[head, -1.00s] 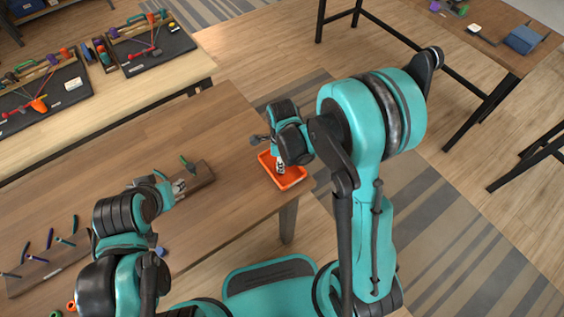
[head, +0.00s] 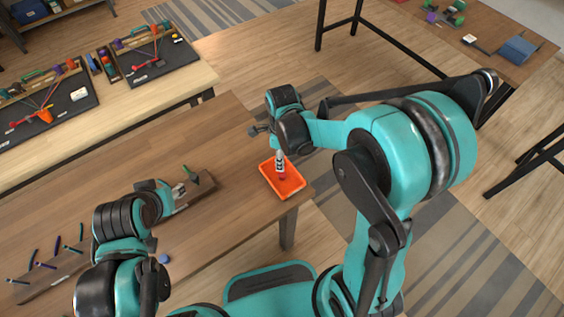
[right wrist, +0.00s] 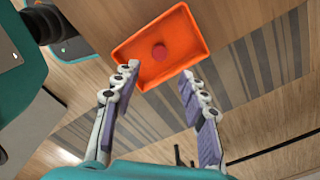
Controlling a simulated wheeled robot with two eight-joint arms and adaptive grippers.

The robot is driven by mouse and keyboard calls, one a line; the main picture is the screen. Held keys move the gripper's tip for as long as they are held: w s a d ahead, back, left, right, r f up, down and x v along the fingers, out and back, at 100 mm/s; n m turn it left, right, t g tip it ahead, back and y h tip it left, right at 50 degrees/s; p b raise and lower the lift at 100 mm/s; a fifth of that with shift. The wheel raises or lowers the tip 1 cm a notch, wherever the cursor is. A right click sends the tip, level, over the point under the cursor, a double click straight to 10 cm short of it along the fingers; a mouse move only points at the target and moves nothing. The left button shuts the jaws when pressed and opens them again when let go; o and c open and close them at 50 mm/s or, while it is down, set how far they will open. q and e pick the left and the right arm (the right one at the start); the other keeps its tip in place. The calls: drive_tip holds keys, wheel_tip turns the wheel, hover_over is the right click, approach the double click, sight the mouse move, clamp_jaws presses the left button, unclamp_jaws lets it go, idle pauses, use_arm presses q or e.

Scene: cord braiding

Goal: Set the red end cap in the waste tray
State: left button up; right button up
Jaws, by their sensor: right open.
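The red end cap (right wrist: 158,51) lies on the floor of the orange waste tray (right wrist: 196,50), near its middle, in the right wrist view. In the head view the tray (head: 293,190) sits at the table's right end, and the red cap (head: 282,178) shows just below my right fingertips. My right gripper (right wrist: 157,72) is open and empty above the tray, its fingers apart and clear of the cap. My left gripper (head: 182,190) is at the wooden bar near a green piece; its fingers are too small to judge.
A wooden bar (head: 70,266) with several coloured pegs stands at the table's left. A blue piece (head: 164,259) lies near the front edge. The table (head: 225,140) is clear between the left gripper and the tray. Another table with tool boards (head: 150,60) stands behind.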

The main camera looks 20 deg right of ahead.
drive_tip(key=s+d+r+n+t, duration=0.2)
drive_tip(key=s+r+n, duration=0.3)
drive_tip(key=n, duration=0.6)
drive_tip(key=s+d+r+n+t, duration=0.2)
drive_tip(key=s+r+n+t, duration=0.3)
drive_tip(key=r+n, duration=0.3)
drive_tip(key=n, duration=0.4)
drive_tip(key=shift+s+d+r, duration=0.15)
drive_tip(key=shift+d+r, duration=0.15)
drive_tip(key=shift+d, duration=0.05)
drive_tip(key=shift+f, duration=0.15)
